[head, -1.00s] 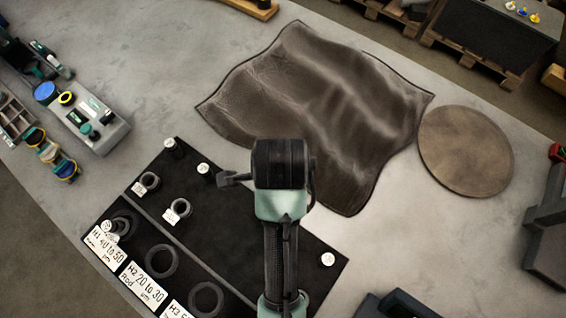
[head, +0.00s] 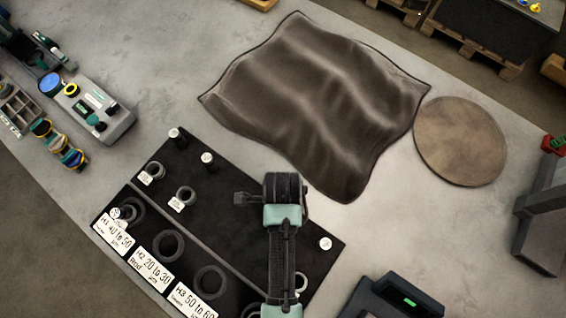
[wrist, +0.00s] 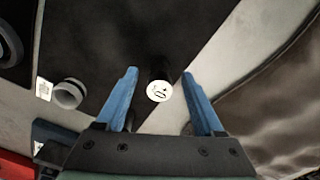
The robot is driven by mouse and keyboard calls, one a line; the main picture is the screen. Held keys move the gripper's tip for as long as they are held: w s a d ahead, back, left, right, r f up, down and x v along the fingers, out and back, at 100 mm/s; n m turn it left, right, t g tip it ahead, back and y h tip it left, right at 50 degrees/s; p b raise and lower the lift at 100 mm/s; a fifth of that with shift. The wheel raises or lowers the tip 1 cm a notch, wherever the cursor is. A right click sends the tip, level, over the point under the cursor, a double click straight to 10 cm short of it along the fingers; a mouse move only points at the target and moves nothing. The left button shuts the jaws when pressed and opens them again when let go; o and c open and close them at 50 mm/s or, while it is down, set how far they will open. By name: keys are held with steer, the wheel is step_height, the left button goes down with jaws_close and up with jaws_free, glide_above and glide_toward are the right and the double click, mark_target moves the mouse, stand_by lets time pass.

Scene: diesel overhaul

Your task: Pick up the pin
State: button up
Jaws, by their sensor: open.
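The pin is a short dark cylinder with a round white marked top (wrist: 159,91). It stands upright near a corner of the black mat (wrist: 110,45). In the wrist view, its top shows between the blue fingers of my gripper (wrist: 160,75), with a gap on either side. My gripper is open and empty. In the head view, this seems to be the white-topped pin (head: 325,243) at the mat's right corner. There my arm hides the jaws, so their height above the pin is hard to tell. Two similar pins, one (head: 207,160) and another (head: 178,137), stand near the mat's far corner.
A small ring (wrist: 68,93) stands left of the pin. A brown cloth (head: 320,100) and a round brown board (head: 460,142) lie beyond the mat. Larger rings with labels (head: 155,265) line the mat's near side. A dark device (head: 395,300) sits at the front right.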

steer(key=shift+f, duration=1.3)
jaws_close()
